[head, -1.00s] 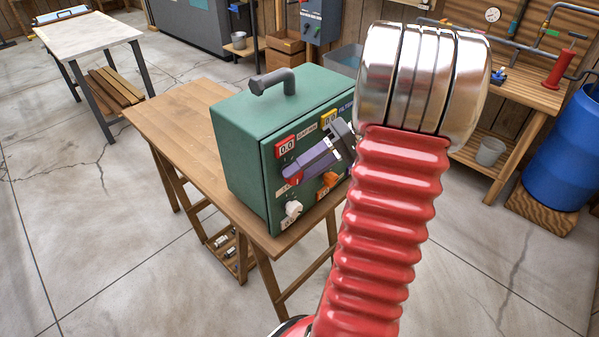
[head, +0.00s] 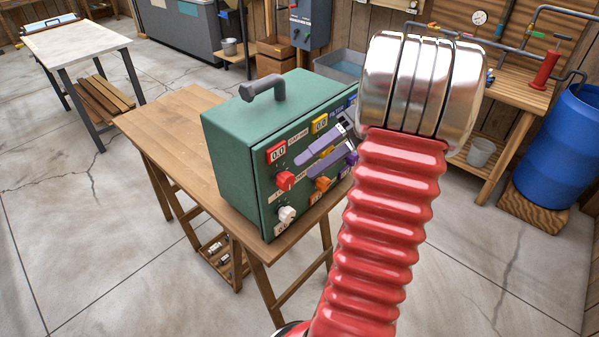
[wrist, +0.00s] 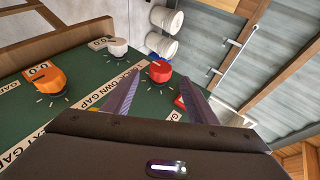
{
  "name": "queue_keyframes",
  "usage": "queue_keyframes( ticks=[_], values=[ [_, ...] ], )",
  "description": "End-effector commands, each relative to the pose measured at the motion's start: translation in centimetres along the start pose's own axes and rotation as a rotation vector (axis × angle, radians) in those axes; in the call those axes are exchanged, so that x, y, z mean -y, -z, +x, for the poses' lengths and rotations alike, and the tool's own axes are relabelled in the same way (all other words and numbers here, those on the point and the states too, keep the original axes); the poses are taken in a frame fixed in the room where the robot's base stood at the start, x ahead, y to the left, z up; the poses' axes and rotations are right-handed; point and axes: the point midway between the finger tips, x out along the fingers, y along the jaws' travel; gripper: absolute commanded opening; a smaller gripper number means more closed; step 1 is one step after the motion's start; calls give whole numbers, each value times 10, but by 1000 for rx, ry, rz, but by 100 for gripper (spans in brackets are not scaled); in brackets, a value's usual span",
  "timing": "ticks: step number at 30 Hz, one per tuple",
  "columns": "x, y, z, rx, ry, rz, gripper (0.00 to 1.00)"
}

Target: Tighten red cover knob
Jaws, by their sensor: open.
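A green box (head: 235,150) with a handle on top stands on a wooden table. The red knob (head: 285,180) sits on its front panel, below a red display reading 0.0 (head: 277,153). In the wrist view the red knob (wrist: 160,70) has a pale pointer mark and appears between the fingertips, farther off. My gripper (head: 303,167) is open, with two purple fingers to the right of the knob in the head view. In the wrist view my gripper (wrist: 158,78) frames the knob and holds nothing. No contact with the knob shows.
A white knob (head: 287,214) is below the red one and an orange knob (head: 322,184) to its right; a purple knob (head: 352,158) is farther right. The wooden table (head: 170,122) has free room left of the box. My red arm hides part of the right side.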

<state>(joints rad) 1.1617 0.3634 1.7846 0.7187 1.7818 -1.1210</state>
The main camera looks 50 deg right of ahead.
Motion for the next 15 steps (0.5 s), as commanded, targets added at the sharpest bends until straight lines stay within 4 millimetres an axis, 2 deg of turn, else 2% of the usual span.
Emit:
queue_keyframes(
  ticks=[9, 15],
  values=[
    [-2, 0, -54, -2, -2, 1, 52],
    [-1, 0, -73, -1, 0, 0, 52]
  ],
)
